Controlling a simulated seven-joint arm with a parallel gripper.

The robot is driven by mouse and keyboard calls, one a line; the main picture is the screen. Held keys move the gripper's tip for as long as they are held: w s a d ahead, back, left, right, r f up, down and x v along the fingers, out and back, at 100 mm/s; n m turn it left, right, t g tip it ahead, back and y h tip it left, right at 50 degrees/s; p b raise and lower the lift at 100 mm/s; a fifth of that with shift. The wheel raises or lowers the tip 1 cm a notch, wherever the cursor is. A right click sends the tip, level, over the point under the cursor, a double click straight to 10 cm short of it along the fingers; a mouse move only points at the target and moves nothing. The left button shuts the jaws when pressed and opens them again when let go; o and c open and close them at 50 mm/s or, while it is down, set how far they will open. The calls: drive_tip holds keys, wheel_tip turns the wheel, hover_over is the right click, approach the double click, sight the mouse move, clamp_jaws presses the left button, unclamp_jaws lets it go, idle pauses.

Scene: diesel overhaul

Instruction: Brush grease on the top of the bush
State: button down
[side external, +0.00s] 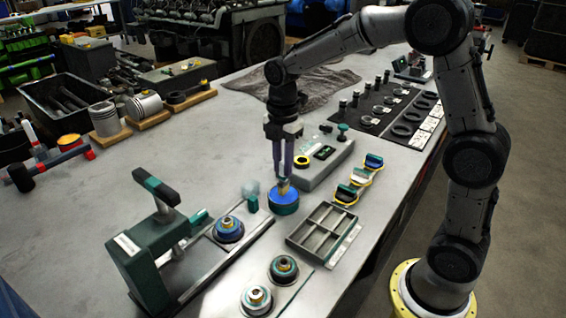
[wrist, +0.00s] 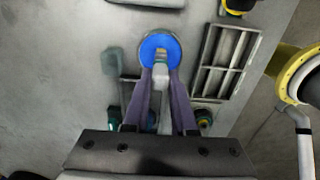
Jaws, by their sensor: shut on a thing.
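My gripper (side external: 283,180) is shut on a brush and points down over a round tub (side external: 284,206) with a teal side and a bright blue top. In the wrist view the pale brush (wrist: 161,75) sits between the fingertips, over the near part of the tub's blue top (wrist: 158,44). The brush end is at or just above the blue surface; I cannot tell if it touches. A ringed bush-like part (side external: 229,228) stands on the green press's rail, left of the tub. Two similar parts (side external: 283,268) (side external: 256,299) stand nearer the front.
The green press (side external: 143,268) stands at left front, with a small teal upright (side external: 250,203) by its rail. A grey divided tray (side external: 323,231) and several coloured-band parts (side external: 346,194) lie right of the tub. A grey box (side external: 325,160) stands behind.

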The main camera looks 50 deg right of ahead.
drive_tip(key=shift+f, duration=0.55)
idle(1.1)
drive_tip(key=shift+r, duration=3.6)
